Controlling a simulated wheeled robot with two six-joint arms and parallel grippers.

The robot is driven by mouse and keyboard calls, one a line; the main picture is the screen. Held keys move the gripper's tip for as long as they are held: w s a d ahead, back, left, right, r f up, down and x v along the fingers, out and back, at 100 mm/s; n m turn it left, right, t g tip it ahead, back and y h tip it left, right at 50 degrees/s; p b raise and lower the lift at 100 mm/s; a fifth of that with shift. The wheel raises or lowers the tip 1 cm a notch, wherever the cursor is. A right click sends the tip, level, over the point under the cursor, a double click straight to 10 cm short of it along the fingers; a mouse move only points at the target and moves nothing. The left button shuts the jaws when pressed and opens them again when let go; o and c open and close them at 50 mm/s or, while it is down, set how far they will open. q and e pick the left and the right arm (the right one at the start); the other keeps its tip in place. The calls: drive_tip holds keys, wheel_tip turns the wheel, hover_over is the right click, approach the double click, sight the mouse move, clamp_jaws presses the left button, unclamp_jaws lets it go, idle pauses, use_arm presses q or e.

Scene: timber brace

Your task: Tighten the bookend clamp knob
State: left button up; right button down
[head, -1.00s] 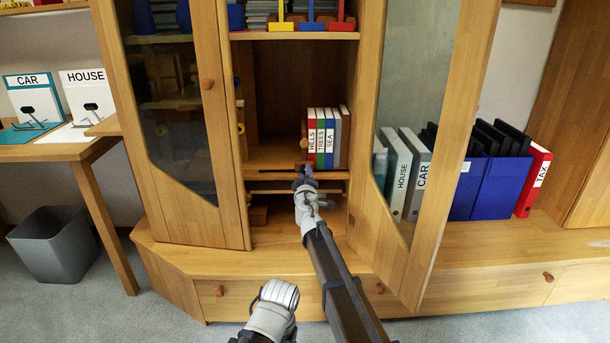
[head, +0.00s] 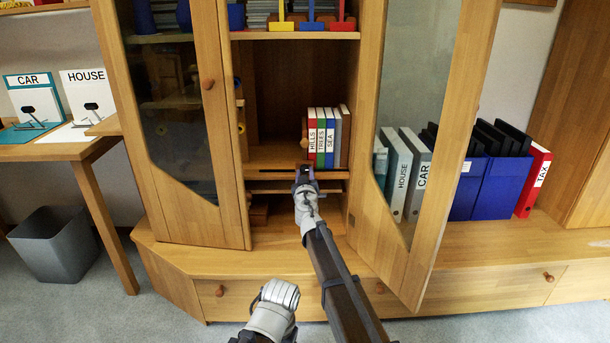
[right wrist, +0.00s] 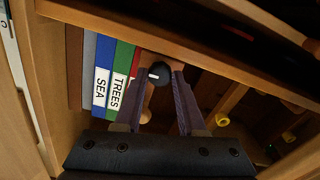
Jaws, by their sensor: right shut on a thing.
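The clamp knob (right wrist: 160,74) is dark and round with a white mark, seen between the fingertips in the right wrist view. My right gripper (right wrist: 161,76) is shut on it. In the head view my right gripper (head: 306,174) reaches into the open cabinet at the shelf's front edge and hides most of the knob. The wooden bookend (head: 304,128) stands upright at the left end of the book row, which includes HILLS (head: 312,140), TREES and SEA. My left gripper (head: 277,296) is low in the head view, away from the shelf; its fingers cannot be made out.
The glass door (head: 420,110) stands open right of my right arm. The left glass door (head: 175,120) bounds the opening on the other side. The shelf (head: 268,158) left of the bookend is largely clear. A drawer front (head: 250,292) lies below.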

drive_tip(key=shift+m, duration=0.4)
drive_tip(key=c, duration=0.5)
unclamp_jaws()
drive_tip(key=s, duration=0.8)
